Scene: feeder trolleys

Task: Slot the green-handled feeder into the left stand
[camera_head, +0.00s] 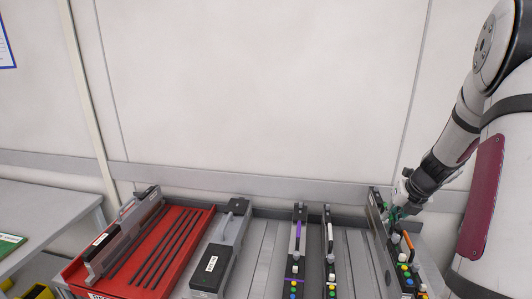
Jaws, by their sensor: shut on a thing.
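My gripper (401,200) is at the right, at the upper end of the rack, and is shut on the green handle of the green-handled feeder (379,222). Its fingers hide most of the handle, and only small bits of green show. The feeder is a long grey, narrow body that still stands among the feeders at the right. I cannot tell whether it is lifted. The left stand (203,224) is a red tray with several dark parallel slots at the left. A grey feeder (122,238) sits along its left side; the slots to its right look empty.
A purple-handled feeder (298,232) and a white-handled feeder (328,235) stand between the gripper and the red stand. An orange-handled feeder (407,242) stands just right of the gripped one. A grey wall is behind.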

